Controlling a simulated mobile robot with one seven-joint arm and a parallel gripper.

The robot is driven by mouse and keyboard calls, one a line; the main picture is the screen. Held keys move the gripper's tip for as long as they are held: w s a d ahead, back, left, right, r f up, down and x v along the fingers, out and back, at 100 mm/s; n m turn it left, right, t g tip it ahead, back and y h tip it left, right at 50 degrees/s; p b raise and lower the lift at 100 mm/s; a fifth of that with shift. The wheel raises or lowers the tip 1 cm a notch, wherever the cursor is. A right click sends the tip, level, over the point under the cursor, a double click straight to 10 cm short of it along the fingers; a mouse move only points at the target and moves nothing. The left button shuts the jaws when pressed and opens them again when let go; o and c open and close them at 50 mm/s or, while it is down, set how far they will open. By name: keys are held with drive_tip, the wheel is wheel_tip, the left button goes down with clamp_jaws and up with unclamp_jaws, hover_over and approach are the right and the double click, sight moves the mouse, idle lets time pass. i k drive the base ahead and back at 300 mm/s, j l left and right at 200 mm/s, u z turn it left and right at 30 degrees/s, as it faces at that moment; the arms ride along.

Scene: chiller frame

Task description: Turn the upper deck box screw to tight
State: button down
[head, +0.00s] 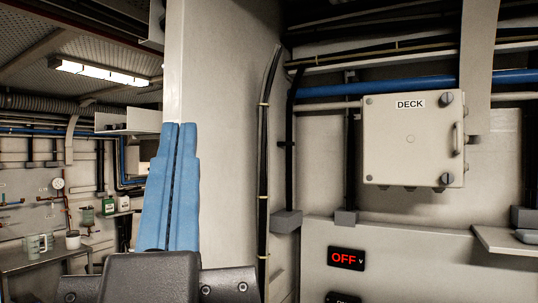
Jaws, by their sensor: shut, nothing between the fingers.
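The DECK box (405,140) is a pale grey wall box in the right half of the head view, with a label reading DECK. Its upper screw (446,99) is a dark round head at the upper right corner of the door. A lower screw (446,179) of the same kind is at the lower right corner. The slot angle of the upper screw is too small to read. My gripper (179,126) has two blue fingers pointing up, pressed together and empty. In the picture it is well left of the box, apart from it.
A handle (457,138) sits on the box's right edge between the screws. A pale column (228,60) stands behind my gripper. Blue pipe (330,90) and dark cables run beside the box. Below is a panel with a red OFF display (346,259). A shelf (505,243) juts out lower right.

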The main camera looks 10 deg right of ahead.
sight(447, 96)
drive_tip(key=z, duration=1.2)
drive_tip(key=i+l, duration=0.25)
drive_tip(key=l, duration=0.15)
drive_tip(key=i+l, duration=0.25)
drive_tip(key=l, duration=0.15)
drive_tip(key=i+l+u, duration=0.2)
drive_tip(key=l+u, duration=0.15)
drive_tip(key=u, duration=0.15)
drive_tip(key=i+l+u, duration=0.15)
drive_tip(key=l+u, duration=0.35)
drive_tip(key=j, duration=0.1)
